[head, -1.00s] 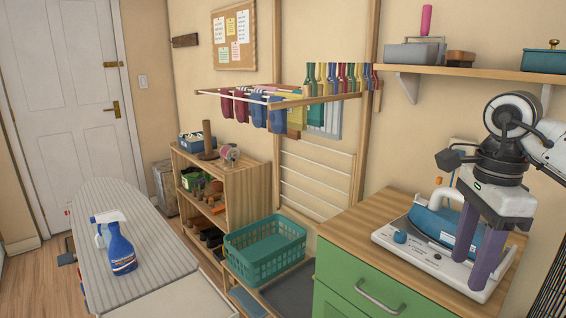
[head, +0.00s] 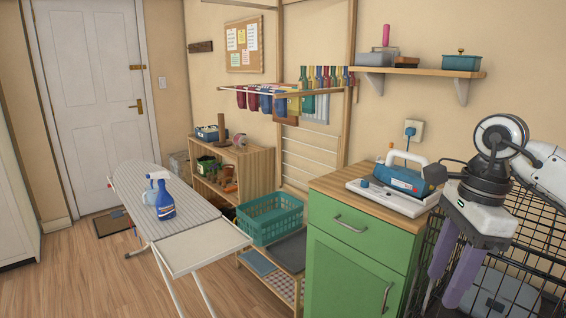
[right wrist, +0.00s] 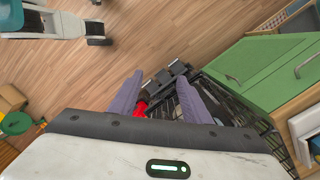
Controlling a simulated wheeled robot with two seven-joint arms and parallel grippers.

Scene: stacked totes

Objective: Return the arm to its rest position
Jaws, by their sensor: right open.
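My right gripper (head: 443,288) hangs at the right with its two purple fingers pointing down and apart. It is open and empty, in front of a black wire cage and clear of the green cabinet. It also shows in the right wrist view (right wrist: 158,78), with nothing held between the fingers. The blue and white iron (head: 402,178) rests on its white base (head: 375,195) on the cabinet's wooden top. My left gripper is out of view.
The black wire cage (head: 530,235) stands right of the green cabinet (head: 345,262). A teal basket (head: 270,222) sits left of the cabinet. Wooden floor (head: 85,265) is clear at the left.

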